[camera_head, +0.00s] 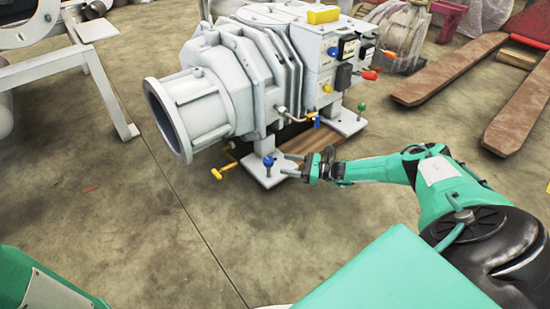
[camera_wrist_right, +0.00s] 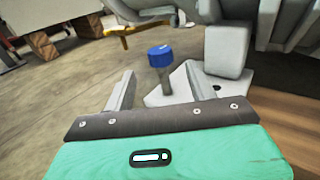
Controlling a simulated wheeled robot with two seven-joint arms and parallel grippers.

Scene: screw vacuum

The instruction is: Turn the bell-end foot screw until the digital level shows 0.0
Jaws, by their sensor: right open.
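The pump's bell end (camera_head: 168,120) faces left. Near it, a foot screw with a blue knob (camera_head: 268,161) stands upright on a white foot plate (camera_head: 265,176). My right gripper (camera_head: 298,168) is open and empty, just right of this screw at about knob height. In the right wrist view the blue knob (camera_wrist_right: 160,55) shows ahead, between the lines of the two spread fingers (camera_wrist_right: 157,88), apart from both. A yellow box (camera_head: 323,14) on top of the pump may be the digital level; no reading is legible. My left gripper is not in view.
A second foot screw with a green knob (camera_head: 361,106) stands on the far foot. A yellow-handled valve (camera_head: 222,172) sticks out low, left of the blue knob. Wooden pallet forks (camera_head: 455,70) lie at the right. The floor in front is clear.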

